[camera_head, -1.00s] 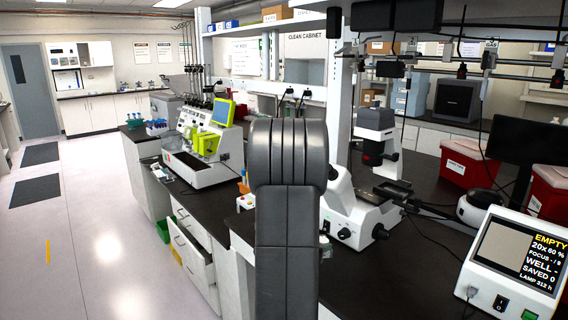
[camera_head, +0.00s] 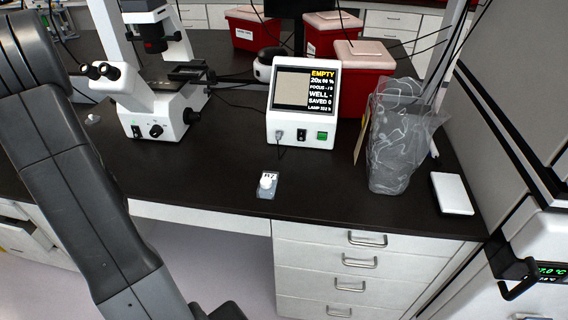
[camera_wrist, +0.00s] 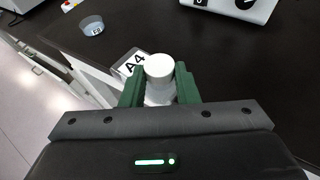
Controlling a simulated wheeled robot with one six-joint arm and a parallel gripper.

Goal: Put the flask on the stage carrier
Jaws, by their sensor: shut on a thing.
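My gripper (camera_wrist: 160,90) has green fingers that are shut on a flask with a white cap (camera_wrist: 160,67) in the wrist view. A label reading A4 (camera_wrist: 133,63) shows beside the cap, and the flask's body is mostly hidden by the fingers and cap. The bench edge lies below it. In the head view my gripper is not visible. The microscope (camera_head: 160,105) stands at the left, with its dark stage (camera_head: 188,73) under the upper column; the stage carrier cannot be told apart clearly.
A display unit (camera_head: 305,100) reading EMPTY stands right of the microscope. A clear bag (camera_head: 397,140), red bins (camera_head: 357,85) and a white box (camera_head: 451,193) are farther right. A small round container (camera_wrist: 92,26) sits near the bench edge. Bare bench lies before the microscope.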

